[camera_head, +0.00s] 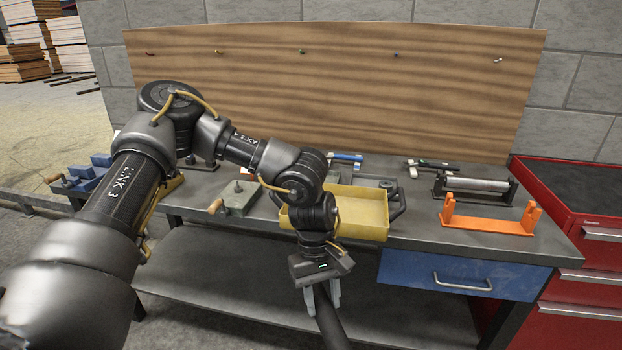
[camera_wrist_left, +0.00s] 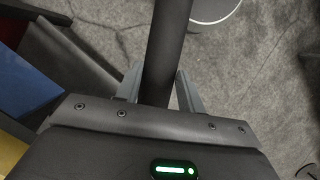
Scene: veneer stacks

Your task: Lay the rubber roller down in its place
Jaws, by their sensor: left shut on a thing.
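My left gripper (camera_head: 322,297) is in front of the workbench's front edge, pointing down, and is shut on a dark, rod-like rubber roller (camera_head: 332,328). The roller runs out of the bottom of the head view. In the left wrist view the roller (camera_wrist_left: 170,45) stands between the two grey fingers (camera_wrist_left: 157,88); its far end is cut off at the top. An orange cradle (camera_head: 487,225) with two notched uprights stands empty on the right part of the bench, well right of the gripper. My right gripper is not in view.
A metal roller (camera_head: 476,184) in a dark stand lies behind the orange cradle. A yellow tray (camera_head: 373,234) is behind my left gripper. A blue drawer (camera_head: 450,275) is below the bench top, and a red cabinet (camera_head: 567,200) is at the right. A vise (camera_head: 240,198) stands left of the tray.

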